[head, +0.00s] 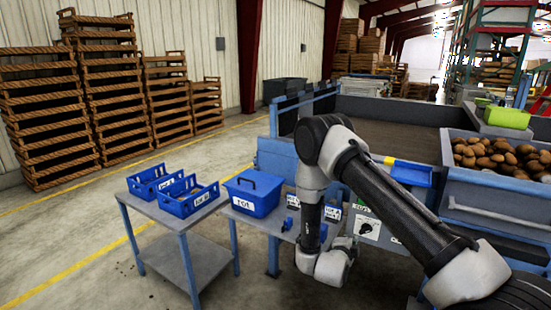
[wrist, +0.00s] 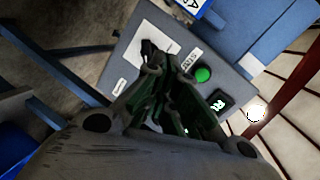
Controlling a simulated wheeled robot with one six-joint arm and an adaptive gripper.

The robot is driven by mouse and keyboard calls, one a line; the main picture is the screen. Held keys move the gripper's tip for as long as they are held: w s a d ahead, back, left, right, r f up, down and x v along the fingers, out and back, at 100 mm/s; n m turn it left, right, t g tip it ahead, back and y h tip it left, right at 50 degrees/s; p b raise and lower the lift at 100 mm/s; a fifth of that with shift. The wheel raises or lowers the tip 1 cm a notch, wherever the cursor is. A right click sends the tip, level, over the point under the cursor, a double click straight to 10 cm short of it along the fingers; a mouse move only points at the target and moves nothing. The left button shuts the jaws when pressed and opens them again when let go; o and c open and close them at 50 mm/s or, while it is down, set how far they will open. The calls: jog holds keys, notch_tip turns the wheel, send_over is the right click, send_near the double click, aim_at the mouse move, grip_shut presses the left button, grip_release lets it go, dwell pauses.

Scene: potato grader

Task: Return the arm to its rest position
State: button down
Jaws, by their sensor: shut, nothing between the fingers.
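My arm reaches in from the lower right of the head view, bends at a high elbow and hangs down in front of the grader's blue frame. My gripper (wrist: 172,100) shows in the wrist view, its dark fingers close together with nothing between them. In that view the fingers lie in front of a grey control panel (wrist: 150,28) with a green button (wrist: 203,74) and a black switch. The panel (head: 368,228) shows there just right of my wrist, partly covered by the arm.
Left of the arm, a blue bin labelled "rot" (head: 252,194) stands on a grey surface. Two blue crates, one of them here (head: 190,196), sit on a small table (head: 165,217). A potato-filled bin (head: 500,205) is at right.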

jog(key=s+a+f+n+g+y, duration=0.6)
jog(key=f+n, duration=0.2)
jog(key=s+a+r+n+g+y, duration=0.4)
jog(key=s+r+n, duration=0.3)
jog(key=r, duration=0.4)
jog(key=s+d+r+n, duration=0.2)
jog(key=s+d+r, duration=0.3)
jog(key=r, duration=0.7)
jog(key=s+d+r+n+t+h, duration=0.1)
jog(key=s+d+r+n, duration=0.1)
jog(key=s+d+r, duration=0.3)
jog(key=s+d+r+n+h, duration=0.1)
jog(key=s+d+r, duration=0.4)
jog(key=s+r, duration=0.7)
notch_tip(320, 180, up, 7)
jog(key=shift+d+f+n+t, duration=0.15)
jog(key=shift+d+n+t, duration=0.2)
jog(key=shift+n+t, duration=0.05)
dwell(0.6)
